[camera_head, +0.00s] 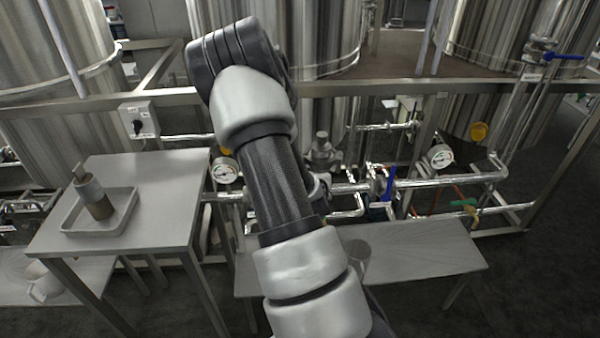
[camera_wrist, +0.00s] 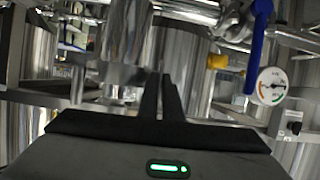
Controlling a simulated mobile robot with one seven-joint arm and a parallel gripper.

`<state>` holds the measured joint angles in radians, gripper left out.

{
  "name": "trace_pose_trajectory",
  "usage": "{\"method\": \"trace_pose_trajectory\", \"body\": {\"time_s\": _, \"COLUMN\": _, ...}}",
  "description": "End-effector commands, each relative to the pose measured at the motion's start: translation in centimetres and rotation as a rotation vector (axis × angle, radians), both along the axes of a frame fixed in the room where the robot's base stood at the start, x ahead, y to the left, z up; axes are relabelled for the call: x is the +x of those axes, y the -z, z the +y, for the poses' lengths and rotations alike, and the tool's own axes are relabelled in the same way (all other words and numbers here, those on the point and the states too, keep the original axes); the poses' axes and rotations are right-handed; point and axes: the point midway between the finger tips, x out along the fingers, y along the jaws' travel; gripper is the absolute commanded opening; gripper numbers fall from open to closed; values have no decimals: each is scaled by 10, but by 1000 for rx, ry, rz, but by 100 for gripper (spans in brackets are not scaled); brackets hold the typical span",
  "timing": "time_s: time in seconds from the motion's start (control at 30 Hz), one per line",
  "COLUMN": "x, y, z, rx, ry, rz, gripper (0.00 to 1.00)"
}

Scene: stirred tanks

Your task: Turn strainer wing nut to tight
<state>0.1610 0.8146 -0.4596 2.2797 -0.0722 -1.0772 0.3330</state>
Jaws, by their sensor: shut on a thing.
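My gripper (camera_wrist: 161,82) shows in the wrist view as two dark fingers close together, pointing away from the camera. Their tips are beside a shiny metal cylinder (camera_wrist: 126,38), seemingly part of the strainer. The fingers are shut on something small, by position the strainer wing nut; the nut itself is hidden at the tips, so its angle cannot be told. In the head view my arm covers the gripper. A metal strainer-like fitting (camera_head: 322,152) stands on the pipe just right of my arm.
A blue valve handle (camera_wrist: 258,40) and a pressure gauge (camera_wrist: 271,86) are right of the fingers. A yellow knob (camera_wrist: 217,62) is nearer. A low bench (camera_head: 430,250) stands before the pipes.

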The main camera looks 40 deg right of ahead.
Motion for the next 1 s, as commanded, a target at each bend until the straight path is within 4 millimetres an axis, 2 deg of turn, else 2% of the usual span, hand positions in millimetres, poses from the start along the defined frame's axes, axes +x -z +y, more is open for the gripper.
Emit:
{"method": "trace_pose_trajectory", "body": {"time_s": 0.47, "x": 0, "y": -1, "z": 0, "rx": 12, "ry": 1, "rz": -9, "gripper": 0}}
{"method": "trace_pose_trajectory", "body": {"time_s": 0.5, "x": 0, "y": -1, "z": 0, "rx": 12, "ry": 1, "rz": -9, "gripper": 9}}
{"method": "trace_pose_trajectory", "body": {"time_s": 0.6, "x": 0, "y": 0, "z": 0, "rx": 12, "ry": 0, "rz": -7, "gripper": 24}}
{"method": "trace_pose_trajectory", "body": {"time_s": 1.0, "x": 0, "y": 0, "z": 0, "rx": 5, "ry": 1, "rz": -2, "gripper": 24}}
